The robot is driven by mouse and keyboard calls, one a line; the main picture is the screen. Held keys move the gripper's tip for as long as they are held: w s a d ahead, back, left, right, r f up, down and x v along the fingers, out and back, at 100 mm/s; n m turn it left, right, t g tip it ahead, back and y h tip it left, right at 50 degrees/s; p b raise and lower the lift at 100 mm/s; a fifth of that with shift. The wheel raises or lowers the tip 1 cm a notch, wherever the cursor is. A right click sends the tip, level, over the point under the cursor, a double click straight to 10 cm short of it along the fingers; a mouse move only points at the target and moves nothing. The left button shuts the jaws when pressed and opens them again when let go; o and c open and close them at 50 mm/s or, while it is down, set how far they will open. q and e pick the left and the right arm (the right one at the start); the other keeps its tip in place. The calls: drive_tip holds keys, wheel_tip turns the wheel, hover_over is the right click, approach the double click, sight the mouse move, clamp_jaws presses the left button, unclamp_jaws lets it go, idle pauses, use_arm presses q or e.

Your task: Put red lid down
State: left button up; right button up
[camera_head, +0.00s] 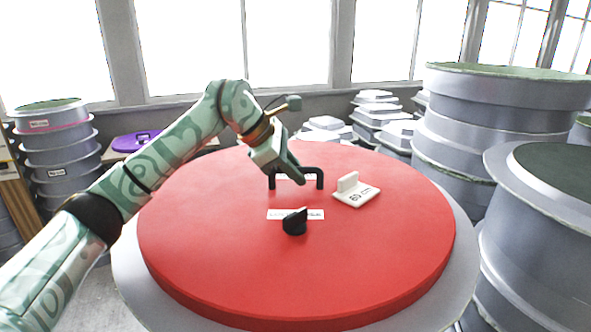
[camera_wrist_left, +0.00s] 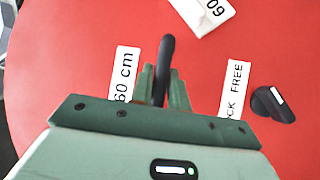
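The large round red lid (camera_head: 220,250) lies level over a round grey mould (camera_head: 128,270), whose rim shows around its front and sides. I cannot tell whether a small gap separates them. The lid's black arched handle (camera_head: 320,178) stands near its middle. My left gripper (camera_head: 290,172) reaches down to the handle's left part. In the left wrist view, the handle (camera_wrist_left: 164,60) runs between the gripper's two fingers (camera_wrist_left: 161,88), which appear closed on it. The lid's red surface fills most of that view (camera_wrist_left: 60,60). My right gripper is out of view.
On the lid are a black knob (camera_head: 295,222) and a white block with a plate (camera_head: 356,192). Stacked grey moulds stand at right (camera_head: 480,120) and left (camera_head: 60,150). A purple lid (camera_head: 135,141) lies behind left. Smaller white moulds (camera_head: 375,110) are stacked at the back.

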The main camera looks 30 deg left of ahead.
use_arm(q)
drive_tip(key=o, duration=0.3)
drive_tip(key=b+v, duration=0.1)
drive_tip(key=v, duration=1.1)
